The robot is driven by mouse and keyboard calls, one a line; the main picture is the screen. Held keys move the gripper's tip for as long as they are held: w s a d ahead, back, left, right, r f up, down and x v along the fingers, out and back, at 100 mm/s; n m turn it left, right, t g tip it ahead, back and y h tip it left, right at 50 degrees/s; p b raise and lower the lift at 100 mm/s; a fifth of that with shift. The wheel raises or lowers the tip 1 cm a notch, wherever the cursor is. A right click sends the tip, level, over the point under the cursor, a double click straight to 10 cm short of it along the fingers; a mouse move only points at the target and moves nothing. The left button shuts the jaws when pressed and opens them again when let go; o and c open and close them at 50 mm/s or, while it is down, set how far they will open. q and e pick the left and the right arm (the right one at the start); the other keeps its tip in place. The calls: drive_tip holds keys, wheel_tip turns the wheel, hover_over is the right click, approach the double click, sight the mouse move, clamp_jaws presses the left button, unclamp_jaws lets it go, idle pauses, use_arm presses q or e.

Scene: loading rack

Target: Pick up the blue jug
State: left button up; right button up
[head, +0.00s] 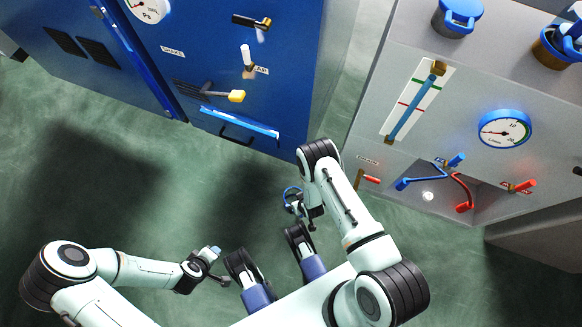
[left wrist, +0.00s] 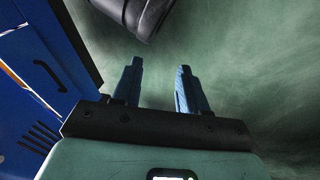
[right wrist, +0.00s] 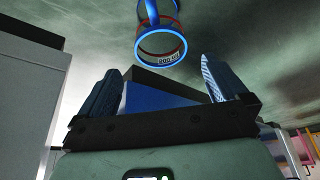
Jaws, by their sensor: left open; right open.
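In the right wrist view, an open-looking vessel with a bright blue rim and blue handle, seemingly the blue jug (right wrist: 160,45), lies beyond my right fingertips, apart from them. A small label shows inside its rim. My right gripper (right wrist: 155,85) is open and empty. In the head view my right gripper (head: 299,207) hangs in front of the blue cabinet, beside a thin blue ring (head: 287,191), probably the jug's rim, partly hidden by it. My left gripper (head: 217,264) is low at the left; the left wrist view shows its fingers (left wrist: 157,85) apart and empty.
The blue cabinet (head: 220,60) with levers stands at the back left. The grey rack (head: 420,130) with a gauge (head: 504,129) and red and blue handles stands at the right. Two blue-topped containers (head: 457,18) (head: 560,44) are at its upper part. Green floor (head: 70,180) is clear at left.

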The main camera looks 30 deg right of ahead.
drive_tip(key=b+x, duration=0.6)
drive_tip(key=x, duration=0.7)
drive_tip(key=shift+d, duration=0.1)
use_arm(q)
drive_tip(key=s+a+f+g, duration=0.1)
drive_tip(key=s+f+g, duration=0.3)
drive_tip(key=s+f, duration=0.5)
drive_tip(key=s, duration=0.3)
drive_tip(key=shift+s+a+n+g, duration=0.25)
drive_tip(key=shift+a+n+g, duration=0.05)
drive_tip(key=shift+a+n, duration=0.1)
use_arm(e)
drive_tip(key=shift+r, duration=0.1)
use_arm(q)
drive_tip(key=shift+w, duration=0.1)
use_arm(e)
drive_tip(key=c, duration=1.1)
